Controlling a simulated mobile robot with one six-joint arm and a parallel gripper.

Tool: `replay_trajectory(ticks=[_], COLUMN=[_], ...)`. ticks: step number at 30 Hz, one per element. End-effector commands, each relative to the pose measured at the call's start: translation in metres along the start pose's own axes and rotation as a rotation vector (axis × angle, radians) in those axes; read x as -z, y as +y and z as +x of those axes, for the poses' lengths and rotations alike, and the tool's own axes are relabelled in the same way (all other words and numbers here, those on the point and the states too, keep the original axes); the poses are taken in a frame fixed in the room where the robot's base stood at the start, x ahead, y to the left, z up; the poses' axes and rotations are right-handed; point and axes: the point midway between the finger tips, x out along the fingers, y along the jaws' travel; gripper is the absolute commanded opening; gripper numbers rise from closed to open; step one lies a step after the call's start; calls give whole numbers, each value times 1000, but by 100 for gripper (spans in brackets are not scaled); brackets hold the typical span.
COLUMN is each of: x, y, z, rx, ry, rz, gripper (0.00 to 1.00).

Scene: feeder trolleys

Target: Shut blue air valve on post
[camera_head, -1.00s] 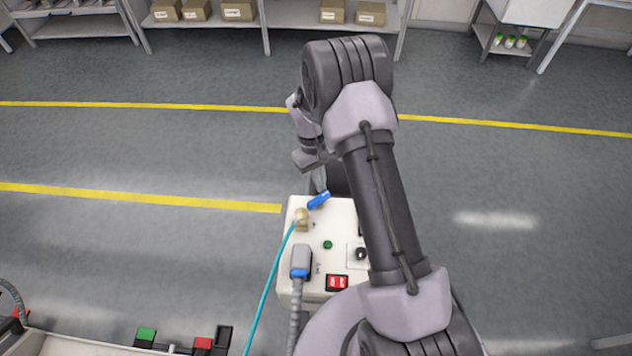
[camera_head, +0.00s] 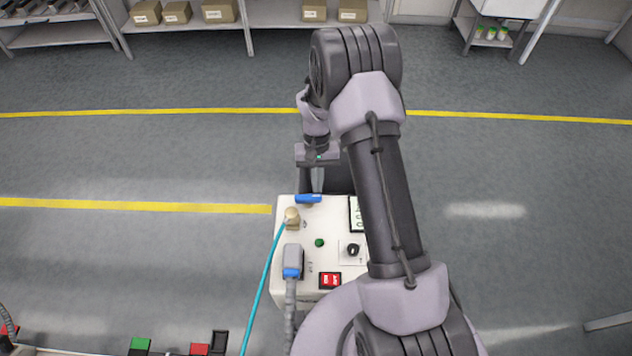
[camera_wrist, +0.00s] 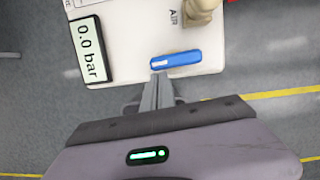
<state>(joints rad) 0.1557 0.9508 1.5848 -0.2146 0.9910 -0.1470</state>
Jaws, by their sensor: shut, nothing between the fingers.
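The blue valve handle (camera_head: 308,199) lies nearly level across the picture at the far edge of the white post top (camera_head: 333,222). A brass fitting (camera_head: 292,217) with a teal hose is just nearer than it. In the wrist view the blue handle (camera_wrist: 175,60) is beside the "AIR" label, and the brass fitting (camera_wrist: 200,10) is beyond it. My gripper (camera_wrist: 160,76) is shut and empty, its fingertips right at the near side of the handle. They seem to touch it or almost touch it. In the head view my gripper (camera_head: 309,188) is behind the handle.
A display (camera_wrist: 90,48) on the post reads 0.0 bar. A grey plug (camera_head: 292,261) with a cable, a green button (camera_head: 319,243), a black knob (camera_head: 352,250) and a red switch (camera_head: 330,280) share the top. Open floor surrounds the far side.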

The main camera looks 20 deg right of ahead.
Motion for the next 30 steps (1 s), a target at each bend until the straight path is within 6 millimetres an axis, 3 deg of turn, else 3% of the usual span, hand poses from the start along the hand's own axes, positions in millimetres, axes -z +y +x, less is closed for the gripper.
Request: replay_trajectory(ticks=[20,23,30], x=[-1,-1,-1], y=[1,1,0], z=[-2,-16,-75], rx=[0,0,1], ry=[0,1,2], rz=[-2,-2,-1], gripper=[0,0,0])
